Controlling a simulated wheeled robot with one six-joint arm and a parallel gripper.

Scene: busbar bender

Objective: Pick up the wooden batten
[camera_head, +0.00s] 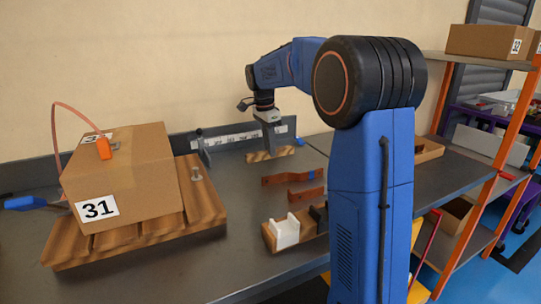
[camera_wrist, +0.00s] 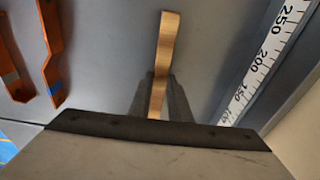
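The wooden batten (camera_head: 270,154) is a short, light strip at the back of the bench, in front of the ruler. In the wrist view the batten (camera_wrist: 168,45) runs up the middle, away from the gripper. My gripper (camera_head: 271,146) points down at it. In the wrist view my gripper's fingers (camera_wrist: 160,85) lie on both sides of the batten's near part, with no clear gap, so it looks shut on it. The batten is at or very near the bench top; any lift cannot be made out. Its end nearest the palm is partly hidden.
A white ruler (camera_head: 235,136) runs along the back. Copper-coloured bent bars (camera_head: 291,177) lie in front of the batten. A wooden holder with a white block (camera_head: 285,232) stands nearer. A box marked 31 (camera_head: 122,180) sits on a slatted wooden pallet (camera_head: 150,241) at left.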

